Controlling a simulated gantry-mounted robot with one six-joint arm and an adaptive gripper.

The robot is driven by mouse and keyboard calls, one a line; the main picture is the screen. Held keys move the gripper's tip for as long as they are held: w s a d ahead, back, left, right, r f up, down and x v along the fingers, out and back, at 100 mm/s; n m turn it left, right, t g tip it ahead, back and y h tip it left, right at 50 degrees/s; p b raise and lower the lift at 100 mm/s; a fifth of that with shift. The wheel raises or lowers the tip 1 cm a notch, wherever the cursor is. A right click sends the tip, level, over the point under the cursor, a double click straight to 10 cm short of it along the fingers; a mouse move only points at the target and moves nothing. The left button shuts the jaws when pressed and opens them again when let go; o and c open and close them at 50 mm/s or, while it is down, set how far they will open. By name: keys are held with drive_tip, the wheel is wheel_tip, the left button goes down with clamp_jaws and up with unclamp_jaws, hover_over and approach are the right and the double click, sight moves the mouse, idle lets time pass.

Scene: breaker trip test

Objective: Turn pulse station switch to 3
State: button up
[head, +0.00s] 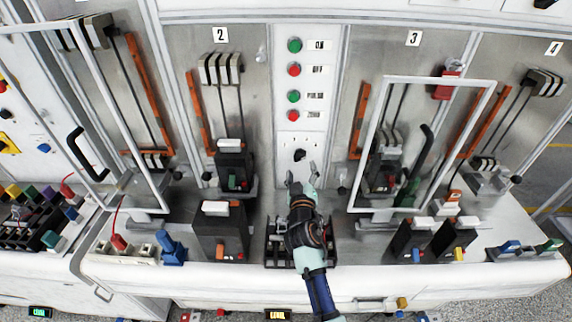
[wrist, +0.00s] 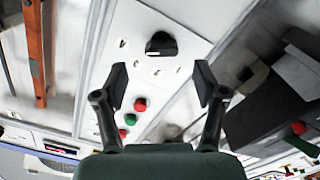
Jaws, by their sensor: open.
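The pulse station switch (head: 299,155) is a small black rotary knob low on the white central panel (head: 288,120). In the wrist view the knob (wrist: 161,43) shows larger, with small marks around it; I cannot read which number it points to. My gripper (head: 301,175) is in front of the lower panel, just below the knob in the head view. In the wrist view my gripper (wrist: 160,82) is open and empty, its two fingers apart. The knob lies beyond the fingertips and between their lines, and no contact shows.
Green and red buttons (head: 294,70) line the panel above the knob. Bay 2 at left holds a black breaker unit (head: 234,168). Bay 3 at right has a white-framed door (head: 438,80) standing out. Black units (head: 222,235) stand on the bench below.

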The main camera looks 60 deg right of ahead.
sight(300, 159)
drive_tip(key=b+x, duration=0.1)
drive_tip(key=x, duration=0.5)
drive_tip(key=shift+w+b, duration=0.1)
drive_tip(key=shift+b, duration=0.3)
drive_tip(key=shift+a, duration=0.1)
drive_tip(key=c, duration=1.1)
drive_tip(key=shift+c, duration=0.2)
drive_tip(key=shift+n, duration=0.3)
drive_tip(key=n, duration=0.3)
drive_tip(key=shift+n+p, duration=0.6)
drive_tip(key=shift+n, duration=1.5)
drive_tip(key=o, duration=1.1)
